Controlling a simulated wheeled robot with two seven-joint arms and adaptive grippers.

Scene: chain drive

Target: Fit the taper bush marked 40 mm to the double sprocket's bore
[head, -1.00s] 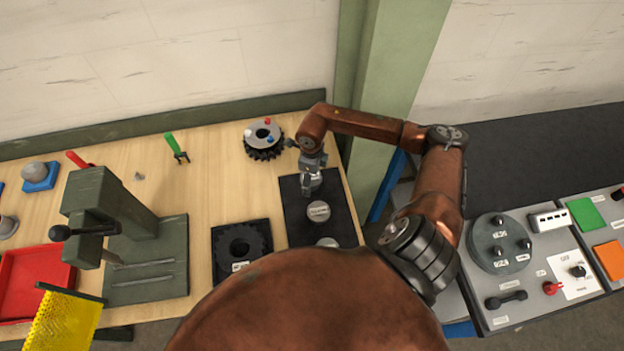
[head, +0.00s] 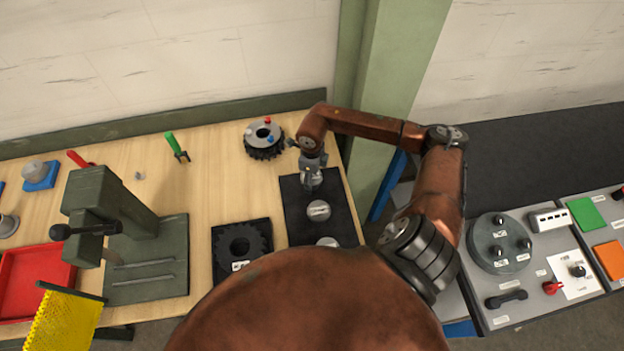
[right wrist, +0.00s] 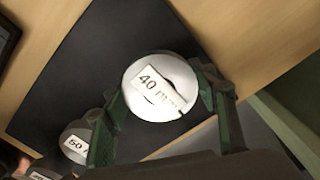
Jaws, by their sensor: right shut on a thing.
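The taper bush marked 40 mm (right wrist: 152,88) is a pale round disc with a white label in the right wrist view. My right gripper (right wrist: 160,105) is shut on it, a green-grey finger at each side, over the black mat (right wrist: 75,70). In the head view my right gripper (head: 312,184) is at the mat's far part. Whether the bush touches the mat is unclear. A toothed sprocket with a grey top and coloured pegs (head: 264,140) stands left of it. A dark sprocket (head: 242,246) lies nearer; which is the double one is unclear. My left gripper is out of view.
Two other bushes (head: 318,211) (head: 327,242) sit on the mat, nearer than my gripper. A green press (head: 105,215), a red tray (head: 35,280) and a green-handled tool (head: 173,145) are to the left. Bare wood lies between tool and sprockets. A green pillar (head: 390,80) stands behind.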

